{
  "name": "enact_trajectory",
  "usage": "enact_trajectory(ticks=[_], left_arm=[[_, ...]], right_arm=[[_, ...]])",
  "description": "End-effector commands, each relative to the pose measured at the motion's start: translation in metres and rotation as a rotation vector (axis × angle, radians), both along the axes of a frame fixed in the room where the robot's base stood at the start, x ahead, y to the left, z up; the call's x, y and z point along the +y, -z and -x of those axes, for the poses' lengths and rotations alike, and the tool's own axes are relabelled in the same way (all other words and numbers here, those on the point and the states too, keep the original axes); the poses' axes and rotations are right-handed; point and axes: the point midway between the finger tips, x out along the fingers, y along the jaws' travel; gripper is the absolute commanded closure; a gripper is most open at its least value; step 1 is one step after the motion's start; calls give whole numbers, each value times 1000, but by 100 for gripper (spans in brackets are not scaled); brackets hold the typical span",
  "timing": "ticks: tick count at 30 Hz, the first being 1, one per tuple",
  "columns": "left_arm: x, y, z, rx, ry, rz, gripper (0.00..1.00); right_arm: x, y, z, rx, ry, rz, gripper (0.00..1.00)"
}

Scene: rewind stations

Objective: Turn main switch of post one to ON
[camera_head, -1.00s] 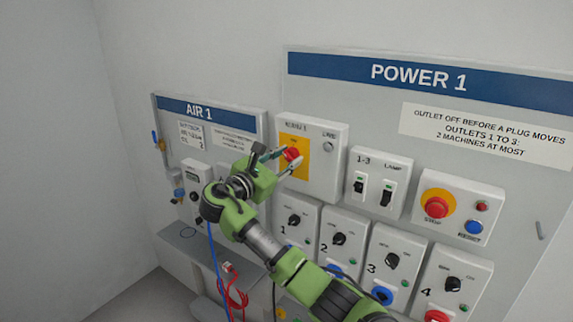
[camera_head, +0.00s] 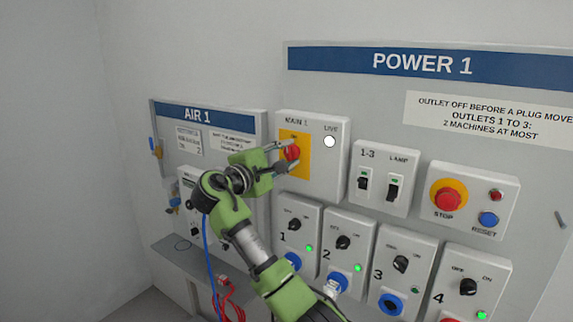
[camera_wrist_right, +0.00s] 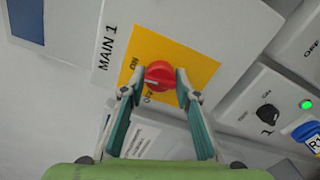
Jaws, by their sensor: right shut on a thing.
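The main switch is a red rotary knob (camera_head: 292,153) on a yellow plate (camera_head: 303,171), on a grey box (camera_head: 325,180) labelled MAIN 1. The LIVE lamp (camera_head: 330,141) on that box glows white. My right gripper (camera_head: 288,154) is at the knob, shut on it. In the right wrist view the red knob (camera_wrist_right: 160,75) sits between the two fingertips (camera_wrist_right: 157,88), with ON and OFF marks beside it. The knob's exact pointing is partly hidden by the fingers. My left gripper is not in view.
Right of the main box are the 1-3 and LAMP switches (camera_head: 377,185), then the red STOP button (camera_head: 446,200) and blue RESET button (camera_head: 488,219). The AIR 1 panel (camera_head: 206,116) is at left.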

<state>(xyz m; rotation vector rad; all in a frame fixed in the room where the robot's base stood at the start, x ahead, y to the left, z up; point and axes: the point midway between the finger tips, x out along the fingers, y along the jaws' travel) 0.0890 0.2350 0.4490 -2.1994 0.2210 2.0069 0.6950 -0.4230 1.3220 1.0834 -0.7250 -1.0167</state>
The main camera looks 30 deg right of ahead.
Motion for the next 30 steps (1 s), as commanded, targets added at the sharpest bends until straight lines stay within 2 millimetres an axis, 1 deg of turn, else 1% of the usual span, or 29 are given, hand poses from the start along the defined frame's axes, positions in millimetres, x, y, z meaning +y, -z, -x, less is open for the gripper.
enact_trajectory(ticks=[1, 6, 12, 24, 25, 26, 27, 30], left_arm=[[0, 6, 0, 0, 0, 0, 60], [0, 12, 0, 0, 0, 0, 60], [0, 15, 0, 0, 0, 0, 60], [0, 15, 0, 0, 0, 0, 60], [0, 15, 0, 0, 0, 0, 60], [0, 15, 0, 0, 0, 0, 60], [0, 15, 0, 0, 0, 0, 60], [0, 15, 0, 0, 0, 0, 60]], right_arm=[[0, 2, 0, -23, 0, -9, 92], [0, 1, 0, -81, 0, -35, 92], [0, 0, 0, -112, 1, -47, 92], [0, 0, 0, -116, 1, -49, 92], [0, 0, 0, -116, 1, -50, 68], [0, 0, 0, -115, 1, -50, 60], [0, 0, 0, -115, 1, -50, 55], [0, 1, 0, -113, 2, -49, 55]])
